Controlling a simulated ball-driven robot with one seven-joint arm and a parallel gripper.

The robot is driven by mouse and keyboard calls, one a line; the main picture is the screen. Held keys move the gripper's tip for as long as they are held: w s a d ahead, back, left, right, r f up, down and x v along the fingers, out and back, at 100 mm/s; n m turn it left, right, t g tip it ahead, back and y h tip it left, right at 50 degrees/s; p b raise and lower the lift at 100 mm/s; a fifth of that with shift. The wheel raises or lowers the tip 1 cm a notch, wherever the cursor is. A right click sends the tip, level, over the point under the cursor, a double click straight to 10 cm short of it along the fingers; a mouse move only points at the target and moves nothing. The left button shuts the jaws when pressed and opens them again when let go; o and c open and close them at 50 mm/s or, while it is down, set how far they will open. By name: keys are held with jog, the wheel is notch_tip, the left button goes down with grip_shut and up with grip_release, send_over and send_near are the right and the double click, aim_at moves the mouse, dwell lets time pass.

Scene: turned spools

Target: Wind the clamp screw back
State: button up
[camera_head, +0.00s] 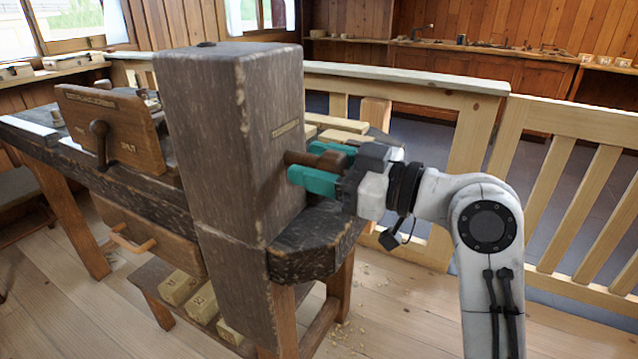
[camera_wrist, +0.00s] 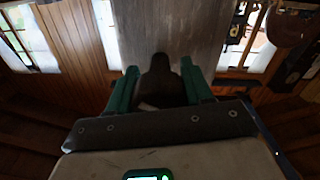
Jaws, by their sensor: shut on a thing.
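The clamp screw (camera_head: 297,158) is a dark brown wooden handle on the right face of a tall dark wooden post (camera_head: 228,130). My gripper (camera_head: 312,168) has teal fingers, one on each side of the handle, and is shut on it. The handle also shows in the wrist view (camera_wrist: 161,80), upright between the two teal fingers (camera_wrist: 158,86), with the grey post face (camera_wrist: 160,30) beyond it. The screw's thread is not visible.
A dark workbench (camera_head: 345,225) carries the post. A wooden panel with a dark lever (camera_head: 100,140) stands at the left. A pale railing (camera_head: 570,160) runs behind my arm at the right. Wooden blocks (camera_head: 180,287) lie on the low shelf.

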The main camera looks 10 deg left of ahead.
jog(key=shift+a+f+n+b, duration=0.25)
jog(key=shift+f+n+b, duration=0.25)
jog(key=shift+n+b, duration=0.6)
jog(key=shift+n, duration=0.3)
jog(key=o, duration=0.7)
jog(key=shift+a, duration=0.1)
jog(key=o, duration=0.3)
jog(key=shift+r, duration=0.2)
jog(key=shift+w, duration=0.1)
jog(key=shift+d+r, duration=0.1)
jog(key=shift+d, duration=0.1)
jog(key=shift+d, duration=0.2)
jog(key=p+v, duration=0.1)
jog(key=v, duration=0.9)
jog(key=shift+d+p, duration=0.1)
jog(key=shift+p, duration=0.25)
